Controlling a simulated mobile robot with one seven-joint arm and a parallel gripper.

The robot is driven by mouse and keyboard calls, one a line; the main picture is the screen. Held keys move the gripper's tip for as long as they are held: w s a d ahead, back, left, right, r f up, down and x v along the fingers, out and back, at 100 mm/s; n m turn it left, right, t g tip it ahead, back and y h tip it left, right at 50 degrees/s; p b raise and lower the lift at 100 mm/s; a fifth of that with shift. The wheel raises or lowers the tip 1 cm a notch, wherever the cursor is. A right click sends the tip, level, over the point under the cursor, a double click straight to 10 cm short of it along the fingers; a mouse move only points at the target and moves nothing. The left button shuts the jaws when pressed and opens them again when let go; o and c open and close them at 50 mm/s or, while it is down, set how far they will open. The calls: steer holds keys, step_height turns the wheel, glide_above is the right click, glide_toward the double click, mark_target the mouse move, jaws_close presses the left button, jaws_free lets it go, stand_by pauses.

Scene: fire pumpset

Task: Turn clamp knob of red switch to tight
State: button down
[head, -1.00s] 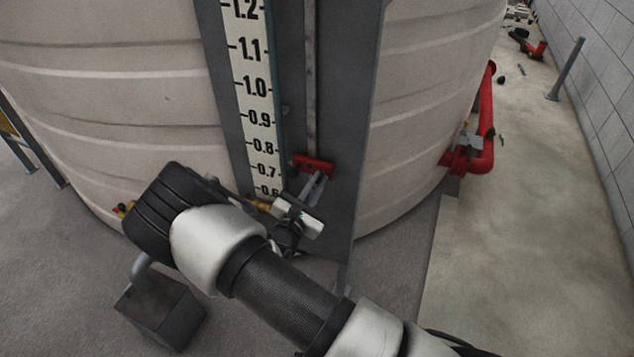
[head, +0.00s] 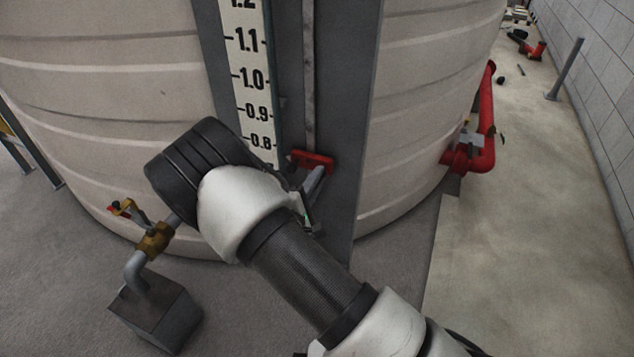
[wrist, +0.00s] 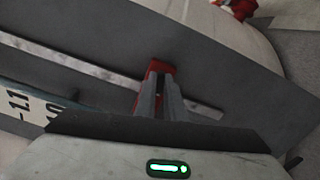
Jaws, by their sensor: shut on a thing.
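The red switch (head: 313,159) sits on the pale vertical rail of the dark grey gauge board, beside the number scale. In the wrist view the red switch (wrist: 160,68) is at the upper middle, at the tips of the fingers. My gripper (head: 314,178) comes at it from below in the head view, partly hidden behind my wrist. In the wrist view my gripper's (wrist: 158,90) two grey fingers are close together and reach the red part. They are shut on it. The clamp knob is not separately visible; the fingers cover that spot.
The number scale (head: 252,80) runs beside the rail, in front of the pale tank (head: 110,90). A brass valve (head: 155,240) on a grey pipe stands at lower left above a dark block (head: 155,312). Red piping (head: 485,130) is at right. The floor at right is mostly clear.

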steer(key=shift+f+m+b, duration=0.1)
steer(key=shift+m+b, duration=0.65)
steer(key=shift+m, duration=0.55)
steer(key=c, duration=1.8)
jaws_free()
steer(key=shift+c, duration=0.2)
steer(key=p+v, duration=0.1)
steer(key=v, duration=1.6)
steer(key=shift+s, duration=0.25)
